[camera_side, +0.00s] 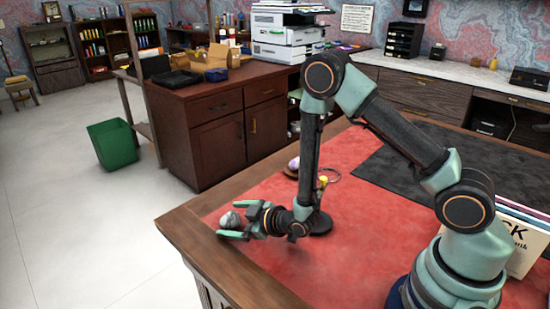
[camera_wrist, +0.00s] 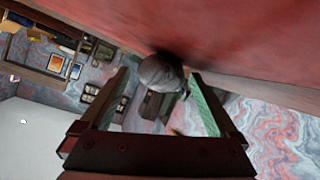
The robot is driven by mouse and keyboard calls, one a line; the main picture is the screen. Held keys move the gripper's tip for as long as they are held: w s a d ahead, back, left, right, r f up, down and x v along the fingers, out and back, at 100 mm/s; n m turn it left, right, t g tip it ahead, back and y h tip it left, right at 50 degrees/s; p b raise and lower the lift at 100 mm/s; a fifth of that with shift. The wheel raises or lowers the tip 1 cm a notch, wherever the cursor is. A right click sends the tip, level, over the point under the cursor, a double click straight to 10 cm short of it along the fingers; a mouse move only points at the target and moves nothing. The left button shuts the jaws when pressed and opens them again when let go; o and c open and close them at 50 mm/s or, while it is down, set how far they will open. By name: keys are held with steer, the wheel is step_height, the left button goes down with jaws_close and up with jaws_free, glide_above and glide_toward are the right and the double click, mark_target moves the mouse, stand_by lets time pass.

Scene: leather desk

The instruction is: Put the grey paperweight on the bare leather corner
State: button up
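The grey paperweight (camera_side: 230,220) is a rounded stone-like lump on the red leather (camera_side: 275,262), near the desk's left edge in the side view. My gripper (camera_side: 236,220) is low over the leather with its fingers spread, and the paperweight is at its fingertips. In the wrist view the paperweight (camera_wrist: 160,71) shows just beyond and between the fingertips of my gripper (camera_wrist: 160,80), with a gap on each side. No grip on it shows. Its lower part is hard to make out against the dark background.
Behind my arm are a purple item (camera_side: 293,164), a small yellow item (camera_side: 323,180) and a thin ring (camera_side: 332,174). A dark mat (camera_side: 395,165) covers the back right. The leather's front strip is clear.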

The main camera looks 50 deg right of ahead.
steer(key=v, duration=0.7)
steer(key=w+d+r+m+g+h, duration=0.1)
steer(key=d+r+m+g, duration=0.2)
steer(key=r, duration=0.9)
steer(key=s+d+r+m+g, duration=0.2)
steer(key=s+r, duration=0.4)
steer(key=shift+s+d+r+g+h, duration=0.3)
steer(key=shift+s+r+h, duration=0.05)
steer(key=shift+s+h, duration=0.05)
steer(key=shift+m+g, duration=0.5)
steer(key=shift+g, duration=0.3)
steer(key=s+r, duration=0.1)
steer(key=s, duration=0.1)
steer(key=s+r, duration=0.1)
steer(key=s, duration=0.1)
steer(key=s+d+r, duration=0.1)
steer(key=s, duration=0.1)
steer(key=shift+s, duration=0.25)
steer(key=c, duration=0.3)
steer(key=shift+c, duration=0.2)
steer(key=shift+w+f, duration=0.1)
